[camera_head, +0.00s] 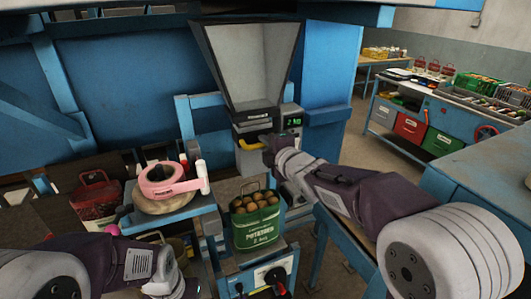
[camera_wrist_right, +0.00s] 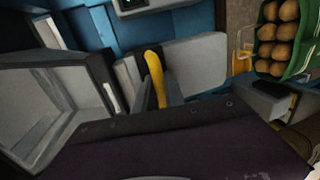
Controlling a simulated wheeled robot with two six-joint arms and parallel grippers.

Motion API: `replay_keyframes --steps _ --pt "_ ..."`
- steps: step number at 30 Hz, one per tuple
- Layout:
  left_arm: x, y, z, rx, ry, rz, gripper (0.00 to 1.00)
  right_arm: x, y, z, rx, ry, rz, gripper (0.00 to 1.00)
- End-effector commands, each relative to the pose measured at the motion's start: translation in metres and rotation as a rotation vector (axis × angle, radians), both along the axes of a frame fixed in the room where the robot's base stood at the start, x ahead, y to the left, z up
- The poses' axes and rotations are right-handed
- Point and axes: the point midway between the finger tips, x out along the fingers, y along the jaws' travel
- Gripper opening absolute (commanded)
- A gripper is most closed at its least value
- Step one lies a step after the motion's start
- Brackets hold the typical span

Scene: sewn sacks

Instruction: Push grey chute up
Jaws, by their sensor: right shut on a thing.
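The grey chute (camera_head: 252,62), a tapered metal hopper, stands upright at the top centre of the head view. Its narrow lower end sits above a dark outlet with a yellow handle (camera_head: 252,145). My right gripper (camera_head: 264,143) is at this outlet, shut on the yellow handle. In the right wrist view the yellow handle (camera_wrist_right: 155,78) stands up between grey finger parts, and pale grey panels are at the left. My left arm's wrist end (camera_head: 163,278) is low at the left in the head view; its fingertips do not show.
A green sack of potatoes (camera_head: 257,221) stands open below the outlet on a blue stand. A green digital display (camera_head: 293,122) is right of the outlet. Workbenches with bins (camera_head: 442,142) are at the far right.

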Motion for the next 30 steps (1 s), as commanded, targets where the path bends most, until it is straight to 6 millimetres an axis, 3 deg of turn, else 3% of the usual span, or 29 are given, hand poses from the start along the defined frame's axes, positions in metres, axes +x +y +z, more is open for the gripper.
replay_keyframes --steps 1,3,17,18,19,30 --pt "0.000 0.000 0.007 0.000 0.000 0.000 0.00 0.000 0.000 0.012 0.003 -0.007 0.000 0.00" --pt "0.000 0.000 0.009 0.000 0.000 0.000 0.00 0.000 0.000 0.017 0.003 -0.007 0.000 0.00" --pt "0.000 0.000 0.010 0.000 0.000 0.000 0.00 0.001 0.000 0.023 0.005 -0.013 0.001 0.00" --pt "0.000 0.000 0.010 0.000 0.000 0.000 0.00 0.001 0.000 0.023 0.005 -0.014 0.001 0.25" --pt "0.000 0.000 0.010 0.000 0.000 0.000 0.00 0.001 0.000 0.023 0.005 -0.014 0.001 0.34" --pt "0.000 0.000 0.008 0.000 0.000 0.000 0.00 -0.004 -0.001 0.019 0.003 -0.004 0.000 0.36"
